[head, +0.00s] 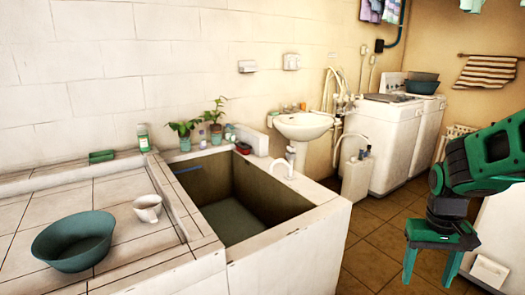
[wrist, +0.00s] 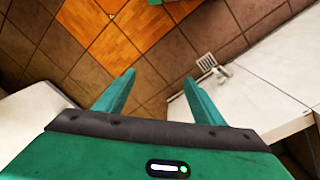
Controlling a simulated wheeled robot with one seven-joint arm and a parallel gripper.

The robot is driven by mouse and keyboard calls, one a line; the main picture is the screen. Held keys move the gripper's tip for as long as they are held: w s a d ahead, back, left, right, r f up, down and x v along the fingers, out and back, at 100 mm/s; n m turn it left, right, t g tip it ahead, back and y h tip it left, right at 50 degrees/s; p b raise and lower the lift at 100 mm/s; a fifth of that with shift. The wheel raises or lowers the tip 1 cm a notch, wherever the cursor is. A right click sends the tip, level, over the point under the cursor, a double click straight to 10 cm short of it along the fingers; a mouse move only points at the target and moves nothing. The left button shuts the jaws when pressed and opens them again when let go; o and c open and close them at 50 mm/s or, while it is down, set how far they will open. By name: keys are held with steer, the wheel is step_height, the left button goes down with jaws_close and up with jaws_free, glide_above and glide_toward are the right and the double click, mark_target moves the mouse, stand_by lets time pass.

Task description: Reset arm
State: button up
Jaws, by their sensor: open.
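My gripper (head: 431,268) is at the right of the head view, over the tiled floor and apart from the basin. It points downward with its two green fingers spread and nothing between them. In the wrist view my gripper (wrist: 158,92) also shows open and empty, with floor tiles beyond the fingertips. My green and black arm reaches in from the right edge of the head view.
A tiled counter (head: 110,197) with a teal bowl (head: 75,242) and a white cup (head: 148,208) adjoins a deep basin (head: 232,222). A small sink (head: 303,125) and washing machines (head: 385,147) stand behind. Brown floor (head: 375,238) is open between.

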steer(key=s+d+r+m, duration=0.1)
steer(key=s+r, duration=0.1)
steer(key=s, duration=0.6)
steer(key=s+r+m+y, duration=0.1)
steer(key=s+r+m, duration=0.1)
steer(key=s, duration=0.6)
steer(key=shift+s+d+r, duration=0.35)
steer(key=shift+d+r, duration=0.05)
steer(key=shift+r, duration=0.1)
steer(key=shift+w+f, duration=0.25)
steer(key=shift+w, duration=0.4)
